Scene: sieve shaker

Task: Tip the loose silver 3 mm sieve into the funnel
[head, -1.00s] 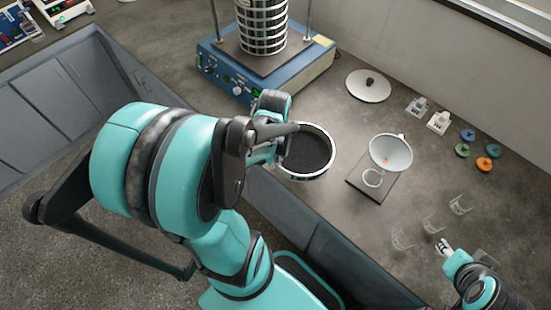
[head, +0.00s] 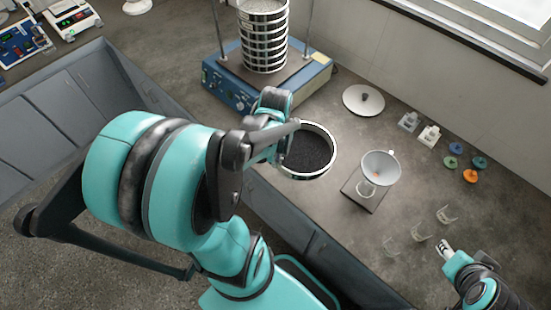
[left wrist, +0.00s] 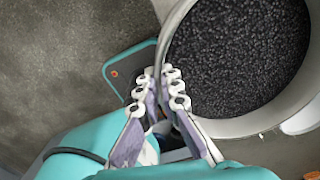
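The loose silver sieve (head: 331,163) is a round metal ring filled with dark grains, and it looks roughly level. My left gripper (head: 283,133) is shut on its near-left rim. In the left wrist view the fingertips (left wrist: 163,88) meet at the wall of the sieve (left wrist: 235,124), with the black grains inside. The pale funnel (head: 380,168) stands upright in its stand to the right of the sieve, apart from it. My right gripper (head: 445,247) is at the lower right, away from the sieve and funnel; its finger gap is too small to judge.
The blue shaker (head: 238,98) with a sieve stack (head: 264,40) stands behind the sieve. A round lid (head: 363,101) lies behind the funnel. Several clear beakers (head: 420,232) stand near my right gripper. Small coloured discs (head: 470,176) and white blocks (head: 429,136) lie at the right.

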